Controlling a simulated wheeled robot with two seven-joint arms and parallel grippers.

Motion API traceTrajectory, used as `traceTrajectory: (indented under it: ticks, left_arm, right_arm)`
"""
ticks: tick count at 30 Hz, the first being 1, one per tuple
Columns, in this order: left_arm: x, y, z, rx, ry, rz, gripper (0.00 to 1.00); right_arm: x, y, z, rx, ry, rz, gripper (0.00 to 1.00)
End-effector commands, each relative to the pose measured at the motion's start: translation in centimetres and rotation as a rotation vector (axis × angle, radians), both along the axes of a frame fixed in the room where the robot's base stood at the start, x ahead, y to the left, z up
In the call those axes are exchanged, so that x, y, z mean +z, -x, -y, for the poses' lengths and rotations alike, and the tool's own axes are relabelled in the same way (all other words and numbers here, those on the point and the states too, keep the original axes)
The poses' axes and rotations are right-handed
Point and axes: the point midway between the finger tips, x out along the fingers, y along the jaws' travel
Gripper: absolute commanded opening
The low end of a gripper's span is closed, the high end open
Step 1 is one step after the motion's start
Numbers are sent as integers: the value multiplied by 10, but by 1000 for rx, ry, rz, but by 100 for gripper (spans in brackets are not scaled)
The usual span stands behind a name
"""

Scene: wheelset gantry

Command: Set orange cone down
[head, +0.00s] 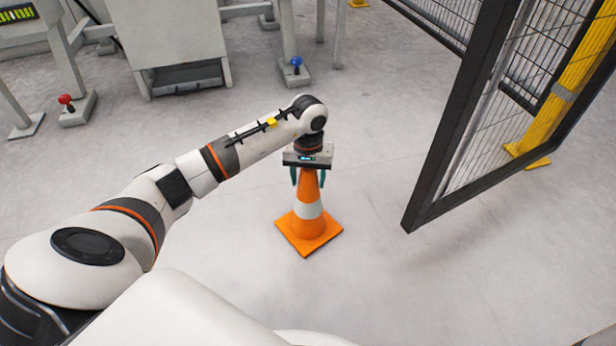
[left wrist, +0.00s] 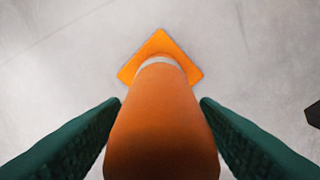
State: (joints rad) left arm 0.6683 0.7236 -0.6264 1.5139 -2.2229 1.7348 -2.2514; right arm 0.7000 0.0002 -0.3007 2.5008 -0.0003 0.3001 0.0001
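The orange cone (head: 307,191) has a white band and a square orange base. It stands upright, its base appearing flat on the grey floor, near the middle of the head view. My left gripper (head: 308,180) is above it, pointing down, with its dark green fingers on either side of the cone's upper part. The fingers look open, with a narrow gap beside the cone. In the left wrist view the cone (left wrist: 160,125) runs between the two fingers down to its base. The cone's top is hidden under the gripper. My right gripper is not in view.
A mesh gate panel with a dark frame (head: 445,140) stands to the right, with a yellow post (head: 575,75) beyond. A grey machine frame (head: 180,40) is at the back left, with red (head: 66,100) and blue (head: 296,62) knobs at its feet. The floor around the cone is clear.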

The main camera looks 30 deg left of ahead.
Motion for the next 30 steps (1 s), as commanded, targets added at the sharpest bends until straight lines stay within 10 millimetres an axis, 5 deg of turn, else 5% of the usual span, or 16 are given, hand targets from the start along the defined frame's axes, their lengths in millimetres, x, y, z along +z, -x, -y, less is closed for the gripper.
traceTrajectory:
  ticks: [14,26,30]
  left_arm:
    - [10,0,0,0,-1,0,69]
    - [88,0,-1,-1,-3,1,69]
    - [106,0,0,0,-1,0,69]
  right_arm:
    - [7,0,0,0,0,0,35]
    - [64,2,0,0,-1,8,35]
    - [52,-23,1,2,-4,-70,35]
